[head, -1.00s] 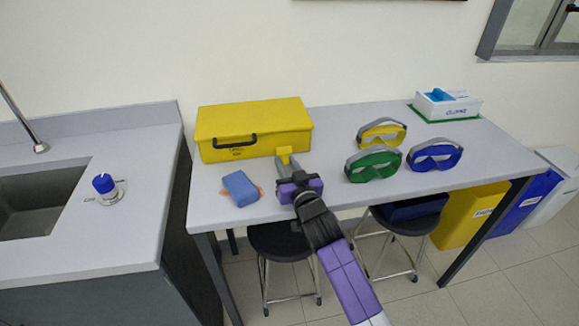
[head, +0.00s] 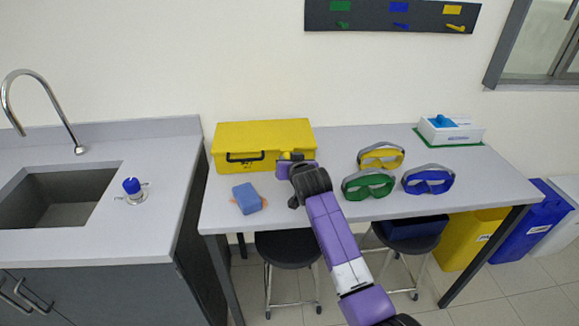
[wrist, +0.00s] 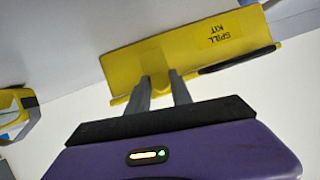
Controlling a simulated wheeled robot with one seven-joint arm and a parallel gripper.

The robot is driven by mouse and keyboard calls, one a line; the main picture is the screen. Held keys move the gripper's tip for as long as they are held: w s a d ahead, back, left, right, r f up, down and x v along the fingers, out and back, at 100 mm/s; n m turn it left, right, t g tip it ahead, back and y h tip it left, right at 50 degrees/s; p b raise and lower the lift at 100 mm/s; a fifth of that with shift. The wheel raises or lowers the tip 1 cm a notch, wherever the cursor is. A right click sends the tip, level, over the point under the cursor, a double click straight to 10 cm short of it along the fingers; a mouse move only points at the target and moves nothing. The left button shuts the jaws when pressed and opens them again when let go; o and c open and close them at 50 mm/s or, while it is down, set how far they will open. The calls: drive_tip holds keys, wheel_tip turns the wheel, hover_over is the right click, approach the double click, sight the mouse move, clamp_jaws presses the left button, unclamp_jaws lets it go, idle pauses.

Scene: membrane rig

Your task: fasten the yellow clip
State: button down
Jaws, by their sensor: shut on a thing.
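The yellow spill kit box (head: 235,139) lies on the table's back left, its lid down; it also shows in the wrist view (wrist: 185,50). A yellow clip (wrist: 154,64) stands at the box's front edge, in the same yellow as the box. My gripper (wrist: 160,84) is shut on the clip, with one grey finger on either side of it. In the head view my gripper (head: 292,157) is at the front right of the box and hides most of the clip. I cannot tell whether the clip is fastened.
A blue sponge (head: 246,197) lies in front of the box. Yellow (head: 381,155), green (head: 368,185) and blue goggles (head: 428,179) stand to the right. A white dispenser box (head: 460,131) is at the back right. A sink (head: 60,205) is at left.

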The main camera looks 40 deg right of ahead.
sight(289, 150)
drive_tip(key=shift+w+d+r+p, duration=0.15)
drive_tip(key=shift+w+r+p, duration=0.15)
drive_tip(key=shift+r, duration=0.3)
drive_tip(key=shift+w+d+r+p, duration=0.15)
drive_tip(key=shift+w+r, duration=0.1)
drive_tip(key=shift+r, duration=0.35)
drive_tip(key=shift+w+d+r+g+y+p, duration=0.1)
drive_tip(key=shift+w+d+g+y+p, duration=0.15)
drive_tip(key=shift+g+p, duration=0.2)
drive_tip(key=c, duration=1.2)
unclamp_jaws()
drive_tip(key=shift+o, duration=0.2)
drive_tip(key=shift+s+d, duration=0.1)
drive_tip(key=shift+d, duration=0.15)
drive_tip(key=shift+s, duration=0.1)
drive_tip(key=a+f+v, duration=0.1)
drive_tip(key=v, duration=0.6)
drive_tip(key=shift+s+b, duration=0.2)
drive_tip(key=shift+b, duration=0.25)
